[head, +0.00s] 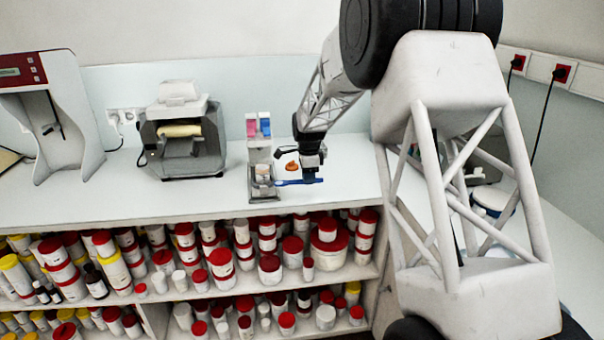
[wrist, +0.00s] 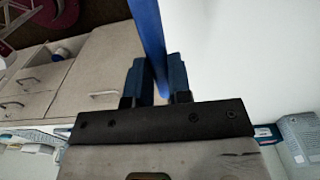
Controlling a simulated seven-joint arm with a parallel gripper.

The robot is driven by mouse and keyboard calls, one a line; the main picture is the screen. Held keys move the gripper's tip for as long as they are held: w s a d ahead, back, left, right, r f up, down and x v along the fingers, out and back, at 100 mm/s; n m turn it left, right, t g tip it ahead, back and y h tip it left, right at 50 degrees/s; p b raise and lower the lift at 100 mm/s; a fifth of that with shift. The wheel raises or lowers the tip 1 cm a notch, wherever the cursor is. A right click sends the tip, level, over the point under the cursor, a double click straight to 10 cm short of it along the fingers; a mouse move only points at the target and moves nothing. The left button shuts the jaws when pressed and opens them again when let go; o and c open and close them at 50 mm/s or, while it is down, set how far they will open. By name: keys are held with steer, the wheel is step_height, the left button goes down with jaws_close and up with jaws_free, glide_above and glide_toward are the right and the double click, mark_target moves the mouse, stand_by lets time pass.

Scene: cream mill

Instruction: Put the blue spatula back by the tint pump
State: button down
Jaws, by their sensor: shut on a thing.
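The blue spatula (head: 292,183) is a thin blue strip in the head view, lying about level at the front part of the bench. My gripper (head: 311,179) is shut on it near its right end. In the wrist view the spatula (wrist: 149,40) runs up from between my two dark fingers (wrist: 157,85) to the top edge.
A small orange-brown item (head: 291,166) shows beside the gripper. A grey machine (head: 181,135) and a white stand with a red panel (head: 50,110) are further left. Shelves below the bench hold many red-lidded jars (head: 270,268). The bench front between is clear.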

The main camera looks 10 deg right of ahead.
steer(key=w+f, duration=0.1)
steer(key=w, duration=1.1)
steer(key=shift+a+f, duration=0.1)
steer(key=shift+f, duration=1.7)
steer(key=shift+f, duration=0.4)
steer(key=c, duration=1)
jaws_free()
steer(key=shift+c, duration=0.2)
step_height(320, 180, up, 13)
